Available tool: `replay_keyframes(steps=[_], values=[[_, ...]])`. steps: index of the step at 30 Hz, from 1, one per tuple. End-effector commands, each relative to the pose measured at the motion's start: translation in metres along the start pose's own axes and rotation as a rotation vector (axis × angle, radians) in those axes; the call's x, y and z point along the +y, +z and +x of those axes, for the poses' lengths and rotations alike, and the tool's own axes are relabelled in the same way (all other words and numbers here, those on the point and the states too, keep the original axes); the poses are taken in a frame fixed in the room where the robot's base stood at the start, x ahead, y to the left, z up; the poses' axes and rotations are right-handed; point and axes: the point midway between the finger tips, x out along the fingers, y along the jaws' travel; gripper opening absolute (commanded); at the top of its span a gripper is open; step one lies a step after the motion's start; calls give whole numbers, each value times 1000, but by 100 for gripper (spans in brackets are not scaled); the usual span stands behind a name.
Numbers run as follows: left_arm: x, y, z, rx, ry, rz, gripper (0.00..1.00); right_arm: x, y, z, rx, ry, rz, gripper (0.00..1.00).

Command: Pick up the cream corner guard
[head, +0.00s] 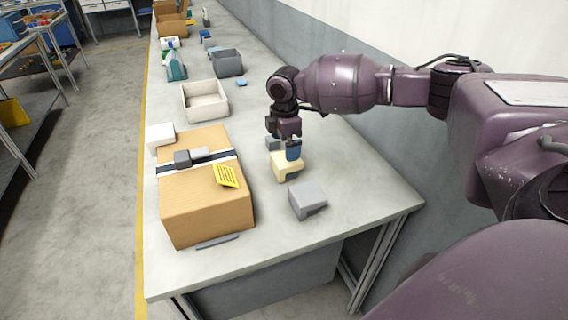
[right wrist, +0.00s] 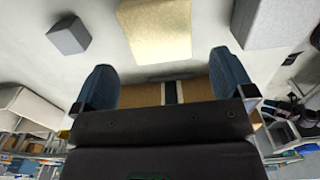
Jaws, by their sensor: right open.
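The cream corner guard (head: 287,169) lies on the bench, right of the cardboard box. My right gripper (head: 291,150) is just above it, pointing down, and partly hides its far side. In the right wrist view my right gripper (right wrist: 163,62) is open, its blue fingers wide apart with nothing between them. There the cream corner guard (right wrist: 157,30) lies beyond the fingertips, and I cannot tell whether they touch it. My left gripper is not in view.
A grey corner guard (head: 308,199) lies nearer; another grey piece (head: 272,142) is just behind the gripper. The strapped cardboard box (head: 195,205) stands left, with a white corner piece (head: 160,138) at its far corner. A cream bin (head: 205,101) and grey bin (head: 228,63) stand farther back.

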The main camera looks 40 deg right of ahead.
Motion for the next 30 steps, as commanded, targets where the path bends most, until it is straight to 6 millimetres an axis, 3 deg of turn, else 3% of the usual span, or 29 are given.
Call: replay_keyframes(steps=[8,15,25,30], values=[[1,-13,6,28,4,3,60,0,1,26,0,0,0,100],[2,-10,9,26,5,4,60,0,1,56,1,-1,0,100],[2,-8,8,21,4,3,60,0,2,60,1,2,1,100],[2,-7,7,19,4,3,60,0,2,60,1,1,1,74]])
